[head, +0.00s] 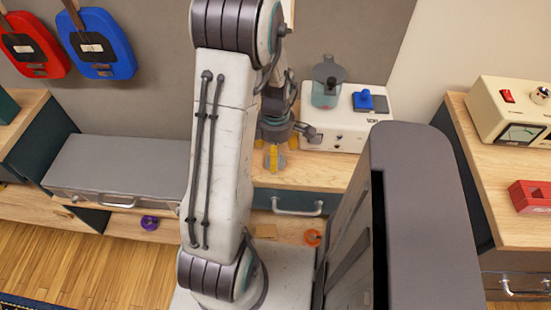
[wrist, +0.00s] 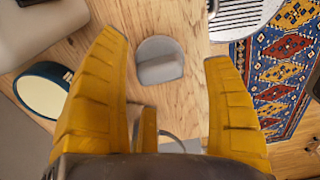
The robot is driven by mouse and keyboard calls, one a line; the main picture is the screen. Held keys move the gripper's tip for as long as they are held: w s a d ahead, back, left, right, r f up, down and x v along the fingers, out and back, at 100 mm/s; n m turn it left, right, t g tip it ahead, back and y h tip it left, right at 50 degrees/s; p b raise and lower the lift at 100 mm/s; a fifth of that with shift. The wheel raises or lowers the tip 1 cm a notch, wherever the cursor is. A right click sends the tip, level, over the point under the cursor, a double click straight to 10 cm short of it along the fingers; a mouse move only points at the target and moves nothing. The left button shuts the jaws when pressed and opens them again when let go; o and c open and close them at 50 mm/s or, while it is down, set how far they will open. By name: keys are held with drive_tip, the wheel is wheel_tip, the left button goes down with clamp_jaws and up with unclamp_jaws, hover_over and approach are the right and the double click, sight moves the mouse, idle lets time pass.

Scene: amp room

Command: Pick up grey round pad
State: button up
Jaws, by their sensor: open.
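The grey round pad (wrist: 160,61) lies flat on a light wooden top in the wrist view. It is a grey disc with a raised grey block on it. My gripper (wrist: 164,50) is open, with its yellow fingers to the left and right of the pad in this picture. Nothing is between the fingers in their grip, and I cannot tell the height above the pad. In the head view my gripper (head: 273,158) points down over the wooden counter, and its fingers and my arm hide most of the spot below.
A cream device (head: 345,133) with a clear jar and blue switch stands right of my gripper. A round, dark-rimmed thing (wrist: 43,95) lies left in the wrist view. A grey case (head: 120,165) sits left. A drawer handle (head: 297,207) juts out below the counter.

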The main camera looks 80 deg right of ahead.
drive_tip(key=shift+f, duration=0.85)
clamp_jaws()
